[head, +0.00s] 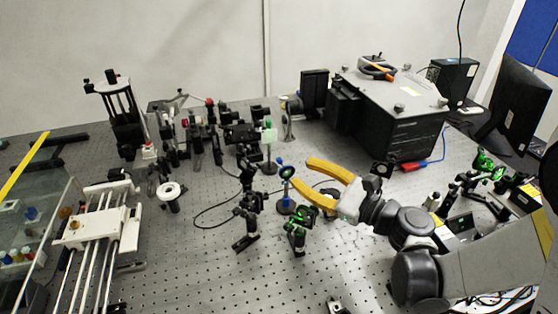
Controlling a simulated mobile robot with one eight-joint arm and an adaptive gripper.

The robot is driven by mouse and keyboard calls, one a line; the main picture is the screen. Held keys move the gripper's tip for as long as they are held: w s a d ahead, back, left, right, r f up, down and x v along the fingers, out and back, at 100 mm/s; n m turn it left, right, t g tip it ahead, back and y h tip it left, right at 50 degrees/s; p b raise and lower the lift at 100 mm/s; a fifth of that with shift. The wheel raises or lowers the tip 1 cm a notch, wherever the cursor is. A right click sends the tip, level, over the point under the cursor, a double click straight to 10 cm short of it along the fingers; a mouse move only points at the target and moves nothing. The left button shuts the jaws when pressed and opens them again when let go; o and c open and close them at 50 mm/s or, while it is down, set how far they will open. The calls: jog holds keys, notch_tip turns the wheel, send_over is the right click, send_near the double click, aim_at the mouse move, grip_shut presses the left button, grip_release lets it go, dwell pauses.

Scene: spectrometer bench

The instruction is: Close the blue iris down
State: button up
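My gripper (302,171) has two yellow fingers, spread apart and pointing left toward the iris. Their tips are just right of the ring in the picture. I see nothing held between them. I cannot tell whether a finger touches the iris, or how far closed its aperture is.
Dark mounts (250,205) stand left of the iris, and a green-lit mount (297,232) stands close below it. A green-topped post (270,136) is behind. A large black box (395,110) fills the back right. Bare perforated bench (190,260) lies at front left.

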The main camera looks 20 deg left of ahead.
aim_at(281, 161)
jog(key=b+x, duration=0.1)
jog(key=x, duration=0.7)
grip_shut()
